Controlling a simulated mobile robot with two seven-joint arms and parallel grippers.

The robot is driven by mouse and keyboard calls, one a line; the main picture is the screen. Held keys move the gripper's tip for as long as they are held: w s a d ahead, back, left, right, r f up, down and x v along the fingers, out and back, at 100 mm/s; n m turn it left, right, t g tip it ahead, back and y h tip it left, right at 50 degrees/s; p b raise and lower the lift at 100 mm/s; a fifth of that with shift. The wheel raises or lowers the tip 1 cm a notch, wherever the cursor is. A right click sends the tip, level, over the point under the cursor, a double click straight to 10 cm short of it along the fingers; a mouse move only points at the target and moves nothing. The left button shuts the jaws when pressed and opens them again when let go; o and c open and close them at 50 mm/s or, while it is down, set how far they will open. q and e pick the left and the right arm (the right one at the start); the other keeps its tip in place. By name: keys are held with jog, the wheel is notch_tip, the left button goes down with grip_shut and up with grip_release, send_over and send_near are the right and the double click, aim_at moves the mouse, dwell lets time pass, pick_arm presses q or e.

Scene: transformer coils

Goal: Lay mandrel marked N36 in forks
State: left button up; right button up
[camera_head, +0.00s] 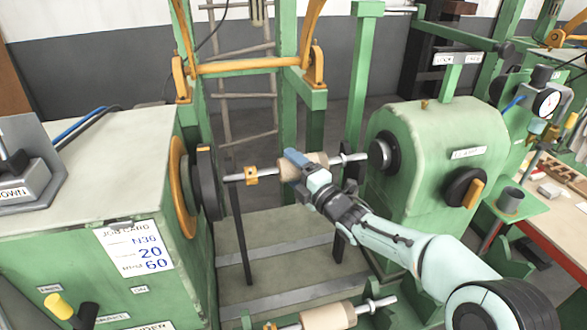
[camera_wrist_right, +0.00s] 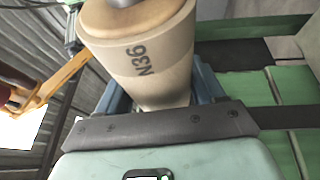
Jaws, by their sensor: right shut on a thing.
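The mandrel marked N36 (camera_head: 316,158) has a tan body on a silver shaft with an orange collar (camera_head: 251,175) at its left. The N36 mark reads clearly on the mandrel body (camera_wrist_right: 140,50) in the right wrist view. My right gripper (camera_head: 303,167) is shut around that body, with blue fingers on both sides. The shaft lies roughly level between the two dark forks, the left fork (camera_head: 240,235) and the right fork (camera_head: 340,235). I cannot tell whether the shaft rests in them or hangs just above. My left gripper is not in view.
The headstock's dark disc (camera_head: 208,182) is close to the shaft's left end. The green tailstock (camera_head: 435,150) is close to its right end. Another tan mandrel (camera_head: 328,317) lies low in front. An orange bar (camera_head: 250,65) spans behind.

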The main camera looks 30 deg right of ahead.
jog(key=o, duration=1.6)
jog(key=shift+o, duration=0.3)
jog(key=shift+f, duration=0.15)
jog(key=s+d+f+b, duration=0.1)
jog(key=s+d, duration=0.1)
jog(key=s, duration=1.1)
jog(key=shift+s+b, duration=0.15)
jog(key=shift+b, duration=0.25)
jog(key=shift+f, duration=0.1)
